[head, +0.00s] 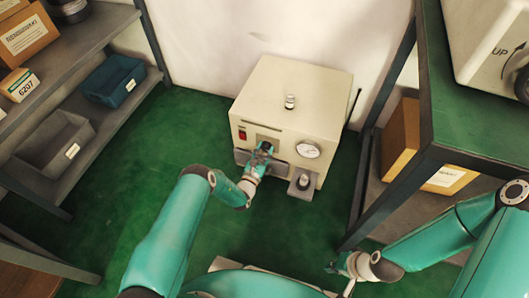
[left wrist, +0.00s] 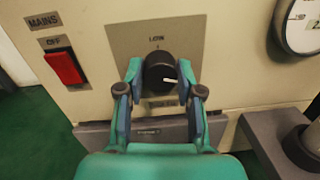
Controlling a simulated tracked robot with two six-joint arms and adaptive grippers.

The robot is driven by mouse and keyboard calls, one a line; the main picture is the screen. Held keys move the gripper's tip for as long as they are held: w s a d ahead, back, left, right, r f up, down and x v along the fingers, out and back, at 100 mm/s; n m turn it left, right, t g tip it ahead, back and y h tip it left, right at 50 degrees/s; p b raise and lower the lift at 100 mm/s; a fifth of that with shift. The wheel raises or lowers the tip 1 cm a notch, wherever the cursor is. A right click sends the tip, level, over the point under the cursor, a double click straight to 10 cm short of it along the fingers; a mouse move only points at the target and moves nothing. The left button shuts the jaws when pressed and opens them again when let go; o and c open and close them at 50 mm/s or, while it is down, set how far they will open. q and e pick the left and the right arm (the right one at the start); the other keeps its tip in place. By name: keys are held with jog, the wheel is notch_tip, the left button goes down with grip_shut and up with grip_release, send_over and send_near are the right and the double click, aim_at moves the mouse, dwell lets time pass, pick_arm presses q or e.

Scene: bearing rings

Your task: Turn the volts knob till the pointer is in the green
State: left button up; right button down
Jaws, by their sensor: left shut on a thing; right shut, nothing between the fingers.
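The black volts knob (left wrist: 158,66) sits on the front of a cream box (head: 300,88), below the word LOW. Its white mark points right and slightly down in the left wrist view. I cannot tell where the pointer stands or make out a green zone. My right gripper (head: 346,268) is shut and empty, low and away from the box.
A red switch (left wrist: 64,67) under an OFF label is left of the knob. A grey ledge (head: 304,188) with a dark round part sticks out below the dial. Shelves with bins (head: 112,82) stand left, and a green-topped bench (head: 455,110) right. Green floor lies between.

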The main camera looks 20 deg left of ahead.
pick_arm(q)
jog(key=n, duration=0.2)
jog(key=n+b, duration=0.1)
jog(key=n, duration=0.1)
jog(key=shift+d+f, duration=0.1)
jog(key=shift+f, duration=0.1)
jog(key=n+y+b, duration=0.1)
jog(key=n, duration=0.2)
jog(key=shift+n, duration=0.4)
jog(key=n+b, duration=0.1)
jog(key=n, duration=0.5)
jog(key=shift+y, duration=0.3)
jog(key=shift+n, duration=0.5)
jog(key=o, duration=1.2)
jog(key=shift+r, duration=0.1)
jog(key=shift+c, duration=0.2)
jog(key=shift+s, duration=0.1)
jog(key=s, duration=1.2)
jog(key=shift+f, duration=0.45)
